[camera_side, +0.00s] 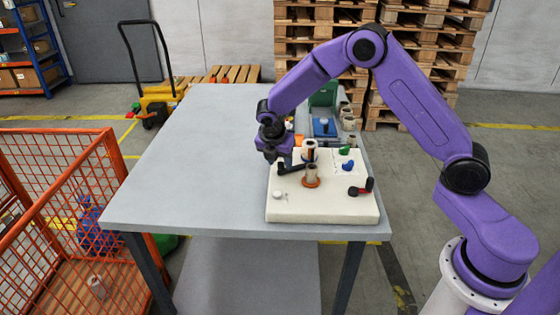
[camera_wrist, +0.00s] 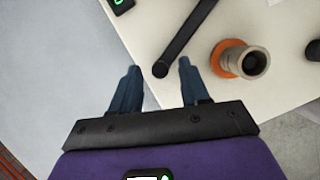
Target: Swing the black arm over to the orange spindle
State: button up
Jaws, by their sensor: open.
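The black arm (camera_side: 292,168) lies over the cream base of the rewinder (camera_side: 320,209); it also shows in the wrist view (camera_wrist: 187,36). The orange spindle (camera_side: 311,183) carries a tan cardboard core and stands to the right of the arm's free end; in the wrist view it shows as an orange disc (camera_wrist: 219,61) around the core. My gripper (camera_side: 277,158) is open and points down at the arm's free end. In the wrist view the free end appears between my two fingertips (camera_wrist: 158,66), with gaps on both sides. I cannot tell how far down the fingers reach.
A second core (camera_side: 308,150) stands behind the spindle. A black and red handle (camera_side: 361,188), a blue knob (camera_side: 348,165) and a white knob (camera_side: 277,195) sit on the base. Blue and green items and several cores stand behind. The grey table (camera_side: 180,180) is clear on the left.

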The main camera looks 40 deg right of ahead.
jog(key=shift+d+f, duration=0.1)
jog(key=shift+f, duration=0.3)
grip_shut()
